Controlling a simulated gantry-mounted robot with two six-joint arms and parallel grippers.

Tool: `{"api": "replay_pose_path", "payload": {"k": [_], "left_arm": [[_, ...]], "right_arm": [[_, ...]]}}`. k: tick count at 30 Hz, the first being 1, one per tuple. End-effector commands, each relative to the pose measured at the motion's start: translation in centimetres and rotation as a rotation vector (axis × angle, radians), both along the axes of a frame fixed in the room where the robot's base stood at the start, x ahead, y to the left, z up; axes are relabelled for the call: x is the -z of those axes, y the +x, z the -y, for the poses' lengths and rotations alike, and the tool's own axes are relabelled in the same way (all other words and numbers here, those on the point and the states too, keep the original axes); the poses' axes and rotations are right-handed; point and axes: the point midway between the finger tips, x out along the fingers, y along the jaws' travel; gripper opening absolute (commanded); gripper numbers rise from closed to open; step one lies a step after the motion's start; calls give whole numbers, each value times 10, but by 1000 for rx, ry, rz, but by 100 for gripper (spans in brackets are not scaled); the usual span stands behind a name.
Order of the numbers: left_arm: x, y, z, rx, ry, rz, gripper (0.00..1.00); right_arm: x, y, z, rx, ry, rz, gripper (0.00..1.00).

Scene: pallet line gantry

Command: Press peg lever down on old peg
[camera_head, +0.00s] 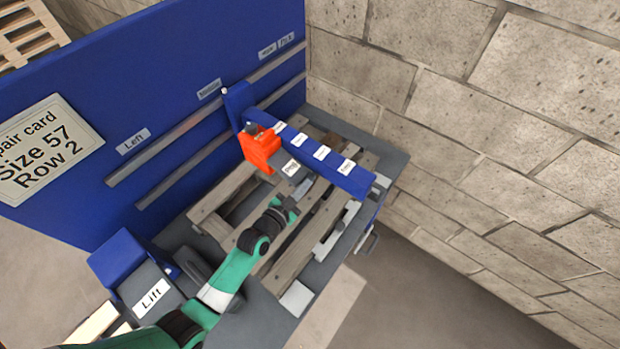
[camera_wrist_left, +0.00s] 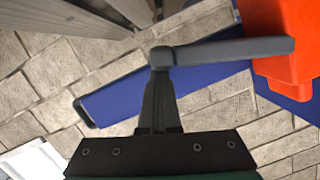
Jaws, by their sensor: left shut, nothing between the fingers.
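The orange press housing (camera_head: 258,147) sits on the blue beam over the pallet. A grey lever (camera_wrist_left: 230,50) sticks out from the orange housing in the left wrist view (camera_wrist_left: 288,35). A grey part with a "Press" label (camera_head: 290,168) is beside the housing in the head view. My left gripper (camera_head: 301,190) is shut and empty, just in front of this labelled part. In the left wrist view its fingertips (camera_wrist_left: 160,72) overlap the lever's free end; I cannot tell whether they touch. I cannot make out the old peg. My right gripper is not in view.
The blue beam (camera_head: 330,168) with several white labels crosses above the wooden pallet (camera_head: 235,190). A tall blue panel (camera_head: 60,70) with rails stands behind, holding a "Size 57 Row 2" card (camera_head: 45,150). A "Lift" box (camera_head: 150,295) is at lower left. A block wall (camera_head: 500,110) bounds the right.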

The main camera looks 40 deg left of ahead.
Motion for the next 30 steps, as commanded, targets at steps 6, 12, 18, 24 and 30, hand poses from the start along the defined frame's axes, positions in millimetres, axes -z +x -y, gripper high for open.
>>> {"api": "replay_pose_path", "payload": {"k": [6,12,18,24,30], "left_arm": [[11,-3,-6,-9,70,-9,0],[13,-4,-7,-10,90,-12,0],[13,-4,-7,-11,90,-12,0],[12,-4,-7,-11,89,-11,0],[12,-4,-7,-11,89,-11,0]], "right_arm": [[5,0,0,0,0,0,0],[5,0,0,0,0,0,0],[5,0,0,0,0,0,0],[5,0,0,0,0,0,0],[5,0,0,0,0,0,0]]}}
